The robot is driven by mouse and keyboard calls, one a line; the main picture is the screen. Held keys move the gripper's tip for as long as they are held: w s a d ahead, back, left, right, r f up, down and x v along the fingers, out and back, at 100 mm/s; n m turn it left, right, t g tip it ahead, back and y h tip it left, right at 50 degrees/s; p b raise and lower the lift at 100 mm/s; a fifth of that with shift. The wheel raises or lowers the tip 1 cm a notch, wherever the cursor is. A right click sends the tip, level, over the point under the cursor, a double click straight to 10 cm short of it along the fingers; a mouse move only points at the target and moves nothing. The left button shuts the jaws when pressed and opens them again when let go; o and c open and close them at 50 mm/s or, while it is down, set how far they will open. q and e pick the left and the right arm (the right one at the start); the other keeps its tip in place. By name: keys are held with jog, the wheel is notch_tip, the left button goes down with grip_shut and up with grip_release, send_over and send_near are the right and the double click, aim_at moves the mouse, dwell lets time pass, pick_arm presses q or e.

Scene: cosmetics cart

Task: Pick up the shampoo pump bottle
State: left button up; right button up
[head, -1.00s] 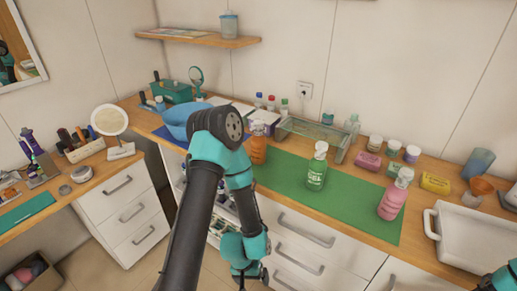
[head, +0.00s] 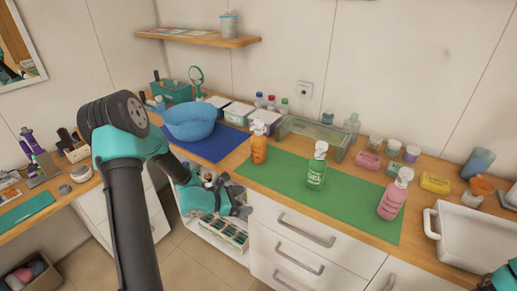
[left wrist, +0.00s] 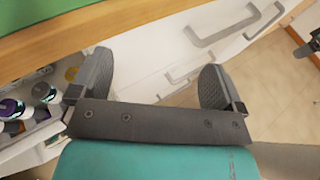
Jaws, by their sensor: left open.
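Three bottles stand upright on the green mat (head: 275,178): an orange bottle with a white top (head: 259,150) at left, a green bottle with a white top (head: 316,170) in the middle, and a pink bottle with a white top (head: 392,200) at right. I cannot read which label says shampoo. My left gripper (head: 241,201) is below the counter's front edge, in front of the cabinet and left of the drawers. In the left wrist view its fingers (left wrist: 155,78) are apart with nothing between them. Of my right arm only a teal part shows at the lower right.
A blue bowl (head: 190,124) sits on a blue mat (head: 222,147) at left. A clear box (head: 312,136), jars and soaps stand behind the green mat. A white tray (head: 432,222) is at right. Drawer handles (head: 305,230) stick out below the counter.

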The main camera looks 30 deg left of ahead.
aim_at(253, 151)
pick_arm(q)
jog(key=w+a+r+n+t+y, duration=0.3)
jog(key=a+r+t, duration=0.3)
jog(key=a+r, duration=0.2)
jog(key=shift+w+a+r+n+y, duration=0.3)
jog(key=shift+w+a+n, duration=0.25)
jog(key=shift+a+n, duration=0.4)
jog(key=shift+a, duration=0.1)
jog(key=x, duration=1.1)
jog(key=shift+w, duration=0.35)
jog(key=shift+w+d, duration=0.2)
jog(key=shift+w, duration=0.05)
jog(key=shift+x, duration=2.6)
jog(key=shift+a, duration=0.15)
